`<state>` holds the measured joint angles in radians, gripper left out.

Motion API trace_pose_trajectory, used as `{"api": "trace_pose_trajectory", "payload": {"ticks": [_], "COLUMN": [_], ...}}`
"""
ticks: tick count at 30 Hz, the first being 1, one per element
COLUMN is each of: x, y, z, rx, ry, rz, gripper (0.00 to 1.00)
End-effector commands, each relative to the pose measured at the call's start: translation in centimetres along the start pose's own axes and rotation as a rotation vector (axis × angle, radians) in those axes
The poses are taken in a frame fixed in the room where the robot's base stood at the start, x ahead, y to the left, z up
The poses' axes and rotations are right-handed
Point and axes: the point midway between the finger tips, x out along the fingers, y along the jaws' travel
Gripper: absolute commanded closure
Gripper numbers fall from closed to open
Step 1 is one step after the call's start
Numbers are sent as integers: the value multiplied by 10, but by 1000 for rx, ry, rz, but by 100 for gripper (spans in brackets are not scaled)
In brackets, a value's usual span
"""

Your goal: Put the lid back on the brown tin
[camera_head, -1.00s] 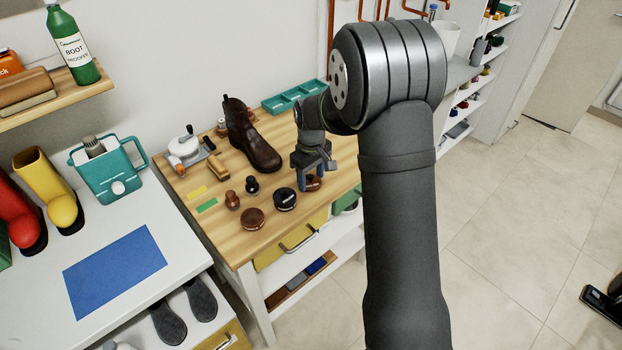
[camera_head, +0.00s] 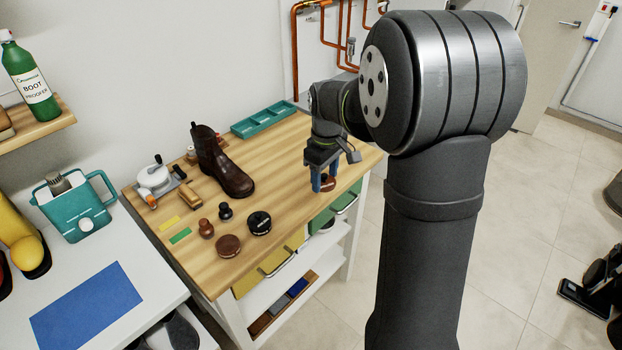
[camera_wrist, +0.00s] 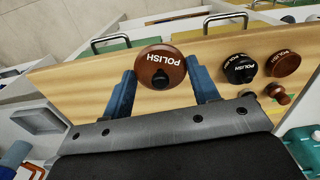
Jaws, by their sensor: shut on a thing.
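My gripper (camera_head: 322,185) has two blue fingers over the right part of the wooden bench. It is shut on a brown round lid (camera_wrist: 160,64) marked POLISH, which sits between the fingertips in the wrist view. The lid also shows low between the fingers in the head view (camera_head: 328,183); its height above the bench is hard to tell. A brown tin (camera_head: 228,246) stands near the bench's front edge, left of the gripper and apart from it. It also shows at the right of the wrist view (camera_wrist: 284,63).
A black POLISH tin (camera_head: 259,223) stands beside the brown tin, between it and my gripper. A brown knobbed piece (camera_head: 205,228) and a black one (camera_head: 225,211) are close by. A brown boot (camera_head: 222,165) and teal tray (camera_head: 264,118) stand behind.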

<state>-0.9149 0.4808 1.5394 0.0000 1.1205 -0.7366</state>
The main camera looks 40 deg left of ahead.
Motion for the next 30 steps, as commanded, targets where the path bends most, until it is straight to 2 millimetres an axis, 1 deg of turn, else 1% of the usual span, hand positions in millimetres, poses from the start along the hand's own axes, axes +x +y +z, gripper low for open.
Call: {"api": "trace_pose_trajectory", "payload": {"ticks": [2, 5, 8, 12, 14, 15, 18, 21, 25, 27, 30], "x": [-1, 0, 2, 5, 6, 7, 9, 11, 13, 13, 15], "y": [-7, -26, -56, -105, -127, -141, -175, -203, -229, -237, -242], "z": [-4, -18, -38, -66, -76, -82, -95, -103, -108, -110, -111], "rx": [-13, -41, -80, -140, -164, -181, -217, -248, -274, -282, -286], "ry": [0, -1, -2, -2, -1, -1, -1, -1, -1, -1, -1], "rz": [0, -1, -1, -1, -1, -1, 0, -1, -1, -1, -1], "gripper": [67, 67, 67, 67, 67, 67, 67, 67, 67, 67, 67]}}
